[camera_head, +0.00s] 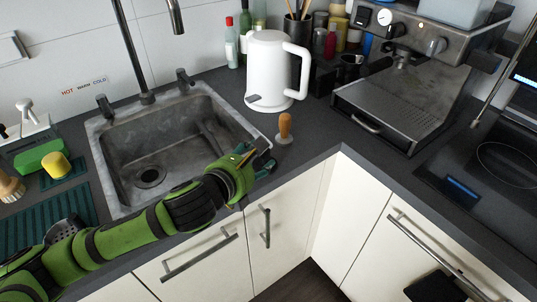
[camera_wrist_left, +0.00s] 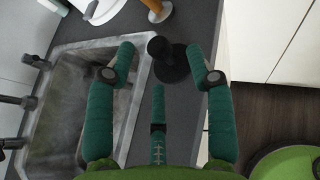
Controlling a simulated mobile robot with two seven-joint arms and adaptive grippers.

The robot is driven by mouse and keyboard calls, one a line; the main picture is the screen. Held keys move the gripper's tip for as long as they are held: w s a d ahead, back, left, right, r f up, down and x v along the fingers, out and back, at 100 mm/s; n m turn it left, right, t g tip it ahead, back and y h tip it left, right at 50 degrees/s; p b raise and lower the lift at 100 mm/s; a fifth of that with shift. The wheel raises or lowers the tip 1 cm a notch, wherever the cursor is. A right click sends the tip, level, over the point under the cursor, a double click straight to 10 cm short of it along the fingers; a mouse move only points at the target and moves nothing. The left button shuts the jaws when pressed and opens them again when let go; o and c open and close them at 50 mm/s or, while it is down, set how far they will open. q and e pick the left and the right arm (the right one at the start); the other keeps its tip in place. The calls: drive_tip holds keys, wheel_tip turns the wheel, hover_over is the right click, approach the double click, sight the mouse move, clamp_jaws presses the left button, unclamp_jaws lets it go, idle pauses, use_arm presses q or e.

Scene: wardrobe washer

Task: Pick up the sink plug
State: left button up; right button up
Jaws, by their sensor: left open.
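The sink plug (camera_wrist_left: 174,62) is a black disc with a round knob, on the dark counter beside the sink's right rim in the left wrist view. My left gripper (camera_wrist_left: 163,68) is open, its green fingers spread on both sides of the plug. A shorter middle finger points at the plug from below in that view. I see no clear grip on the plug. In the head view my left gripper (camera_head: 262,160) is over the counter at the sink's front right corner, and it largely hides the plug. My right gripper is not in view.
A wooden-handled tool (camera_head: 285,126) stands just beyond the gripper, near the white kettle (camera_head: 270,72). The sink (camera_head: 165,150) lies to the left with its rim close by. A coffee machine (camera_head: 405,80) stands at the right. The counter's front edge is close.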

sight(265, 158)
use_arm(q)
drive_tip(key=shift+x, duration=0.8)
drive_tip(key=shift+p+x, duration=0.3)
drive_tip(key=shift+x, duration=0.9)
drive_tip(key=shift+w+f, duration=0.2)
drive_tip(key=shift+w, duration=0.15)
drive_tip(key=shift+w+d, duration=0.1)
clamp_jaws()
drive_tip(key=shift+r, duration=0.15)
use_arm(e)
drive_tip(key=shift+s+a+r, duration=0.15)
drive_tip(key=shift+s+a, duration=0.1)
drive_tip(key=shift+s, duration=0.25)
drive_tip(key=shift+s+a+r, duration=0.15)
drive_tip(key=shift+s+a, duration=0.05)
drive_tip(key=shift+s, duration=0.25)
